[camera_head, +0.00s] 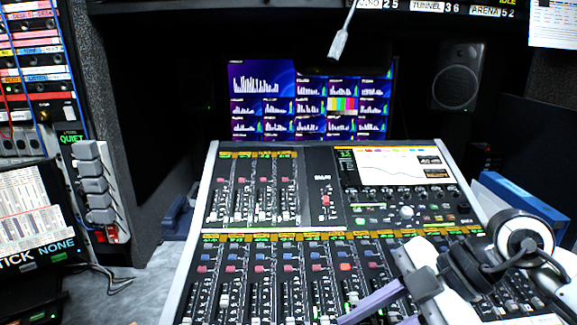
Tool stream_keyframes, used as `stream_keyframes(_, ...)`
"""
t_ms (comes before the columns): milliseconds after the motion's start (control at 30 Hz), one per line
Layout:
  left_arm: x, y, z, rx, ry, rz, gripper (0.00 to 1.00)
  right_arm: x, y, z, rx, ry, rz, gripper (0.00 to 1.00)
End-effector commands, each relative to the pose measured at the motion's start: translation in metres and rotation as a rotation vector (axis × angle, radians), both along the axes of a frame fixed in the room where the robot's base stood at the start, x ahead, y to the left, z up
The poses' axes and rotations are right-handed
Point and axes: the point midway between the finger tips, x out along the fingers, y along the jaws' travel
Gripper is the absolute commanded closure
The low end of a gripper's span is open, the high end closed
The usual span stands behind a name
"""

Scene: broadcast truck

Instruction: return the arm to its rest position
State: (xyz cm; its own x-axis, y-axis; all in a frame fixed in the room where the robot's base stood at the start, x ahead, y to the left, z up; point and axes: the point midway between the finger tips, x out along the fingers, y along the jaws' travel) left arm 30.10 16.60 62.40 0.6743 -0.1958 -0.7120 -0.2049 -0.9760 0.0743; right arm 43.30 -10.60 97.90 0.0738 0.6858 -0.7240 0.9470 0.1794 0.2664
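My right arm (525,235) comes in at the lower right, with white and black links and a round joint. It hangs over the right part of the mixing console (215,180) and hides some of its faders. A grey-purple bar, which looks like part of my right gripper (372,303), points left and down over the lower faders. I cannot see two separate fingertips or anything held, so its opening is unclear. My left arm and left gripper are out of view.
Lit screens (262,80) stand behind the console, with a speaker (458,77) to the right. A microphone (339,44) hangs from above. A blue binder (515,205) lies beside my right arm. A rack (35,70) and grey stacked blocks (93,180) stand left. Bare desk (140,290) shows left of the console.

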Motion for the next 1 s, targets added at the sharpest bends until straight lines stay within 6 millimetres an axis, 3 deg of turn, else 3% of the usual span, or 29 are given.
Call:
stream_keyframes(167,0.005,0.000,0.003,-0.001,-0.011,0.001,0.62,-0.017,0.054,0.028,0.275,-0.079,0.098,0.73)
stream_keyframes(267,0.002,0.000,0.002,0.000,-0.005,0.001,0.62,-0.025,0.082,0.056,0.481,-0.140,0.122,0.73)
stream_keyframes(367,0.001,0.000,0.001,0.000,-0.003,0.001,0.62,-0.028,0.102,0.098,0.743,-0.227,0.088,0.73)
stream_keyframes(433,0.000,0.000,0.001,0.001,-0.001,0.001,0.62,-0.022,0.103,0.130,0.932,-0.297,0.003,0.73)
stream_keyframes(500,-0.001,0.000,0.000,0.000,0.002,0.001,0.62,-0.008,0.092,0.156,1.091,-0.364,-0.129,0.73)
stream_keyframes(633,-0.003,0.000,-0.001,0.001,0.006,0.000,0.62,0.030,0.046,0.174,1.271,-0.459,-0.479,0.73)
stream_keyframes(767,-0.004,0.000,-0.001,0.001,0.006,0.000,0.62,0.066,-0.017,0.143,1.270,-0.486,-0.904,0.73)
stream_keyframes(867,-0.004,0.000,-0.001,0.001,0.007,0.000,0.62,0.080,-0.064,0.086,1.141,-0.444,-1.225,0.73)
stream_keyframes(1000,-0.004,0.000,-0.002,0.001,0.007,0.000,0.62,0.066,-0.109,-0.010,0.847,-0.303,-1.553,0.73)
